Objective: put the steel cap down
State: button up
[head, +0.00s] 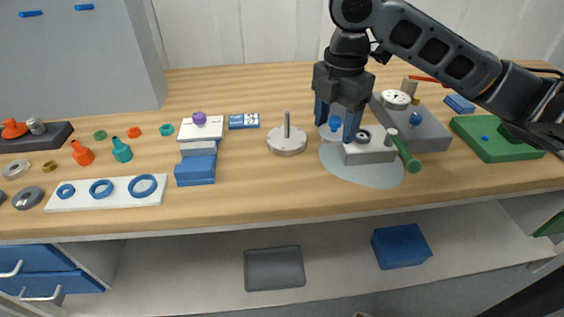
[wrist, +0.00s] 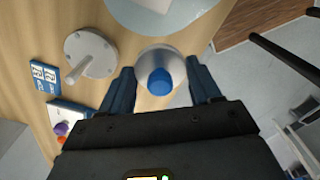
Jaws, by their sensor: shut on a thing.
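The steel cap (head: 329,134), a round silver disc with a blue knob, is between the fingers of my gripper (head: 336,128). In the wrist view the cap (wrist: 159,61) faces me with its knob, and the fingers of my gripper (wrist: 160,76) close on it from both sides. In the head view the cap overlaps the left edge of a pale round mat (head: 377,178) and is left of a white block (head: 369,152). I cannot tell whether the cap touches anything below.
A round steel base with an upright rod (head: 287,141) stands just left of the cap. A grey block (head: 425,133) and a green tray (head: 497,150) stand to the right. Blue blocks (head: 195,170) and a white ring board (head: 60,200) are left. Bare wood lies in front.

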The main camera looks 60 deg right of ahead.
jog(key=p, duration=0.1)
send_over(286, 177)
notch_tip(286, 177, down, 6)
jog(key=shift+r, duration=0.2)
jog(key=shift+f, duration=2)
jog(key=shift+f, duration=0.1)
jog(key=shift+f, duration=0.15)
jog(key=o, duration=1.2)
jog(key=shift+r, duration=0.2)
notch_tip(286, 177, up, 12)
jog(key=shift+r+p, duration=0.1)
jog(key=shift+p, duration=0.25)
